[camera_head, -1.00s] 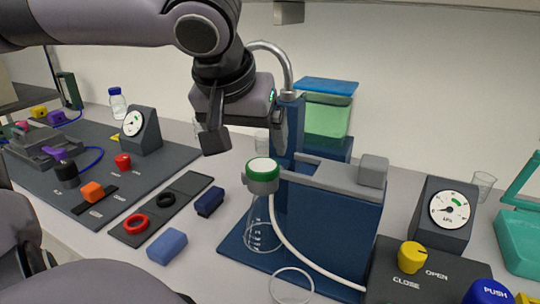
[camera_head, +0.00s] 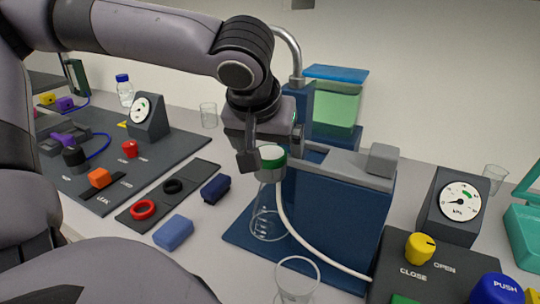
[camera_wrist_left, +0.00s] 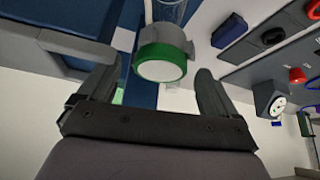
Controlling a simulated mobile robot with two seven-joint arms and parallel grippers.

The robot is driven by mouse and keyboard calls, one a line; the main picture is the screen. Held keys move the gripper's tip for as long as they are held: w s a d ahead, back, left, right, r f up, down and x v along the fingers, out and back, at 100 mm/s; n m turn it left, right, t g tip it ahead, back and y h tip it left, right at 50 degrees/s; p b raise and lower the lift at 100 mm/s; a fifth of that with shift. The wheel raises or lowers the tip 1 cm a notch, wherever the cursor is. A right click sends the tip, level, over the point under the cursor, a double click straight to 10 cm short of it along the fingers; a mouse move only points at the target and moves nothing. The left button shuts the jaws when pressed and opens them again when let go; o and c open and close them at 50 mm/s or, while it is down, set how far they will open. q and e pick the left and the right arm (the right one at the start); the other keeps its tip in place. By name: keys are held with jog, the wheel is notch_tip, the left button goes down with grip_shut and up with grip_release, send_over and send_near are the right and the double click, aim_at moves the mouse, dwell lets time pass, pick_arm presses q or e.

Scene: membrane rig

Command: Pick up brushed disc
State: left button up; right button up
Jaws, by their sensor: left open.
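A pale disc face ringed in green (camera_head: 270,153) sits on the grey collar at the top of a clear conical flask (camera_head: 266,222). I take it as the brushed disc, though I cannot tell its finish. My left gripper (camera_head: 268,150) is open and pointed down around the flask top, with one finger in front of it and the other mostly hidden. In the left wrist view the green-ringed disc (camera_wrist_left: 161,69) lies between the two spread fingers (camera_wrist_left: 156,75), with gaps at both sides. My right gripper is not in view.
A blue stand (camera_head: 340,205) with a grey block is close to the right of the flask. A white hose runs down from the collar. A glass beaker (camera_head: 297,280) stands in front. A dark tray with red and black rings (camera_head: 143,210) lies left.

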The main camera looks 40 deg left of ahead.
pick_arm(q)
jog(key=shift+c, duration=0.2)
jog(key=c, duration=1.1)
jog(key=shift+r, duration=0.1)
